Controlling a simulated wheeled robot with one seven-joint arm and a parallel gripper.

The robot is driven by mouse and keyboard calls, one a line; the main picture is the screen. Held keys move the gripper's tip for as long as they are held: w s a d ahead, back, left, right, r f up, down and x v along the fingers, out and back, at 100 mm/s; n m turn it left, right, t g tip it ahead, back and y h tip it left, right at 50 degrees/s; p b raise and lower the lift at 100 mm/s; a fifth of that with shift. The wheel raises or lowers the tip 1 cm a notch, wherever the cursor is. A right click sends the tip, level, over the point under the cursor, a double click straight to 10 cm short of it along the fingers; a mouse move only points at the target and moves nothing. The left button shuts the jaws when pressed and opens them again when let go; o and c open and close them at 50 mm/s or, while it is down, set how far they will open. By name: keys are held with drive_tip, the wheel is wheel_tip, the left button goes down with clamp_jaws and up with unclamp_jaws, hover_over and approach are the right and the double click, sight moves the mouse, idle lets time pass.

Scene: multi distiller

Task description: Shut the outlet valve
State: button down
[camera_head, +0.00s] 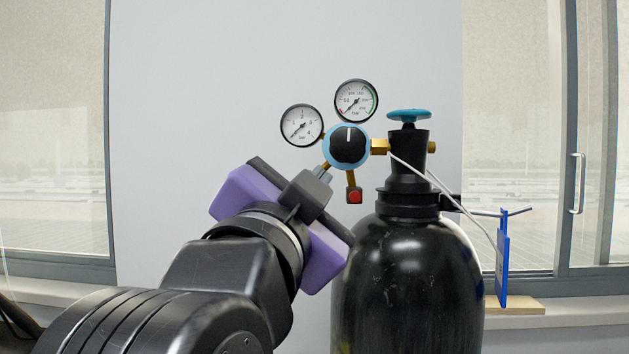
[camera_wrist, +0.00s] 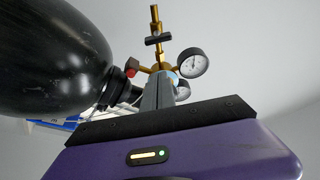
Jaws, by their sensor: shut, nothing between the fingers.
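The brass fitting with a black crossbar handle (camera_wrist: 158,39), which looks like the outlet valve, shows in the wrist view above my fingertips; my gripper seems to hide it in the head view. My gripper (camera_head: 323,171) is shut and empty, its grey fingertips (camera_wrist: 164,78) close below the regulator. I cannot tell whether they touch the brass. The regulator (camera_head: 348,146) has a black knob with a white mark in a blue ring. A red-capped brass fitting (camera_head: 354,195) hangs under it, and the red cap also shows in the wrist view (camera_wrist: 131,67). The handle looks crosswise to its pipe.
Two round gauges (camera_head: 301,125) (camera_head: 356,100) stand above the regulator. The black gas cylinder (camera_head: 408,285) with a teal handwheel (camera_head: 408,115) is right of my gripper. A thin white hose (camera_head: 463,205) runs to a blue panel (camera_head: 502,260). Space left of the gauges is clear.

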drive_tip(key=v, duration=0.6)
drive_tip(key=c, duration=2.1)
unclamp_jaws()
drive_tip(key=shift+s, duration=0.3)
drive_tip(key=o, duration=0.4)
drive_tip(key=shift+s, duration=0.1)
drive_tip(key=o, duration=0.4)
drive_tip(key=shift+w+a+r+p, duration=0.1)
drive_tip(key=shift+w+r+p, duration=0.15)
drive_tip(key=shift+p, duration=0.55)
drive_tip(key=shift+c, duration=0.2)
drive_tip(key=o, duration=0.3)
drive_tip(key=w+n+p, duration=0.1)
drive_tip(key=p, duration=0.1)
drive_tip(key=r+n+y+p, duration=0.1)
drive_tip(key=p, duration=0.1)
drive_tip(key=shift+w+a+r+p, duration=0.25)
drive_tip(key=shift+w+a+p, duration=0.05)
drive_tip(key=shift+w+a, duration=0.1)
drive_tip(key=w+f+n+g+y+p, duration=0.2)
drive_tip(key=w+n+p, duration=0.4)
drive_tip(key=w+p, duration=0.8)
drive_tip(key=y+p, duration=0.1)
drive_tip(key=p, duration=0.2)
drive_tip(key=shift+a+f, duration=0.2)
drive_tip(key=shift+f, duration=0.15)
